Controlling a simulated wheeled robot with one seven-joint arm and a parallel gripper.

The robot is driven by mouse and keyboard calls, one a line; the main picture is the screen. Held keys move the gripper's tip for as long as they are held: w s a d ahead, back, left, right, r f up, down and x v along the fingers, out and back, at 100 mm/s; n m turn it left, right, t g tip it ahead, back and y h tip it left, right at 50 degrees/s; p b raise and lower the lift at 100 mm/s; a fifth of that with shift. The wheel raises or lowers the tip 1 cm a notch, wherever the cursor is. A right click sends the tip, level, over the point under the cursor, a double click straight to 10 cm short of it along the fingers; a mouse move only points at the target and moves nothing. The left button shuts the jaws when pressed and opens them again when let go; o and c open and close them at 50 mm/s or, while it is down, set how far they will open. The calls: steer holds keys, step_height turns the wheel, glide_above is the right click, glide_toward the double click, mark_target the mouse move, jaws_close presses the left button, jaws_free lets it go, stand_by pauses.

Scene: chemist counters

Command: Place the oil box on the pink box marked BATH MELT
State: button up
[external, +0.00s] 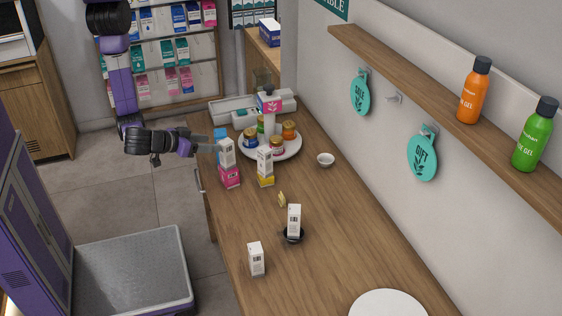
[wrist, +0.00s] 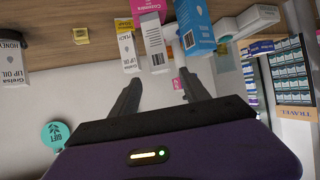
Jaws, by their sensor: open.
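The pink box (external: 230,178) stands on the counter's left edge, and a white box (external: 227,153), seemingly an oil box, stands upright on top of it. In the upside-down wrist view, the pink box (wrist: 147,7) and the white box (wrist: 154,42) show ahead of the fingers. I cannot read BATH MELT on the pink box. My gripper (external: 203,149) is just left of the white box. Its two fingers are apart in the wrist view (wrist: 157,78), with nothing between them, and the white box appears clear of them.
A blue box (external: 220,138) stands close behind. To the right, a white lip oil box (external: 265,160) stands on a yellow box (external: 265,181). Another white box (external: 294,218) stands on a black dish, and one (external: 256,259) stands nearer. A round tray (external: 293,151) holds jars.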

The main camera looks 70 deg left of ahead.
steer(key=shift+s+r, duration=0.15)
steer(key=w+a+r+n+t+y, duration=0.2)
steer(key=w+a+r+n+t, duration=0.15)
steer(key=w+a, duration=0.3)
steer(key=w+a+r+n+t+y, duration=0.2)
steer(key=w+a+r, duration=0.3)
steer(key=a, duration=0.3)
steer(key=s+a+r+m+t, duration=0.1)
steer(key=a+r+m+t, duration=0.2)
steer(key=a+r+t, duration=0.7)
steer(key=s+a+f+m+g+h, duration=0.2)
steer(key=s+f+m+g+h, duration=0.1)
steer(key=s+f+g, duration=0.3)
steer(key=s+a+f+m+g+h, duration=0.2)
steer(key=s+f+m+g+h, duration=0.2)
steer(key=s+f, duration=0.6)
steer(key=shift+s+a+g+h, duration=0.4)
steer(key=shift+s+g+h, duration=0.55)
steer(key=shift+g, duration=0.1)
